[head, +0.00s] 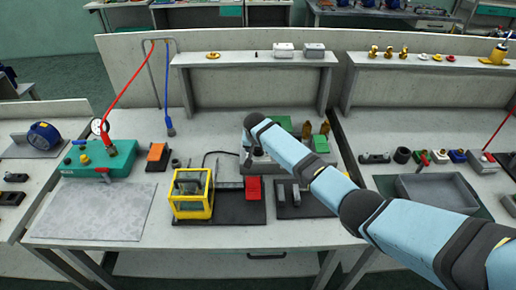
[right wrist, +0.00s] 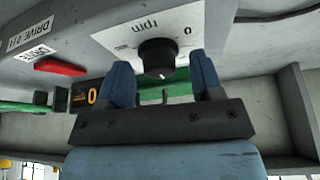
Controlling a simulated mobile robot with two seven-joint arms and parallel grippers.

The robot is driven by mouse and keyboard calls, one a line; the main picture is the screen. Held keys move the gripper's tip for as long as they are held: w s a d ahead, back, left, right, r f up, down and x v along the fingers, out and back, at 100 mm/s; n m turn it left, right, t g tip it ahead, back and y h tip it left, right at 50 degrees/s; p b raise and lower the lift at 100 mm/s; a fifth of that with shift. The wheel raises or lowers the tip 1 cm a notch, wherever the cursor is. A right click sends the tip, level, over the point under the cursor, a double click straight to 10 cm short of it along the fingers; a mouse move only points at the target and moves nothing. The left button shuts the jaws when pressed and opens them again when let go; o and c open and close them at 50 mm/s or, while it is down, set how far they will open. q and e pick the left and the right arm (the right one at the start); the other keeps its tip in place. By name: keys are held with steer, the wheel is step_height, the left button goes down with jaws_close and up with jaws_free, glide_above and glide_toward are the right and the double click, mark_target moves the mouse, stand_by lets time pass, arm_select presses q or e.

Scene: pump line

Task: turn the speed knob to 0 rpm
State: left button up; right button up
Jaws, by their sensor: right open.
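In the right wrist view, the black round speed knob (right wrist: 157,56) sits on a white dial plate (right wrist: 122,38) printed "rpm", with a 0 at the plate's upper right. A small pale mark shows at the knob's lower edge. My right gripper (right wrist: 160,65) is open, its two blue fingers either side of the knob with gaps visible; I cannot tell how deep they reach. An orange 0 shows on the dark display (right wrist: 86,97). In the head view, my right arm hides the knob and most of the grey drive box (head: 262,163). My left gripper is not in view.
In the wrist view, a red part (right wrist: 60,67) lies beside the display. In the head view, a yellow-framed unit (head: 191,193) and a red block (head: 253,188) stand in front of the drive.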

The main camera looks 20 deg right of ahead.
steer(key=shift+f, duration=0.1)
steer(key=c, duration=0.9)
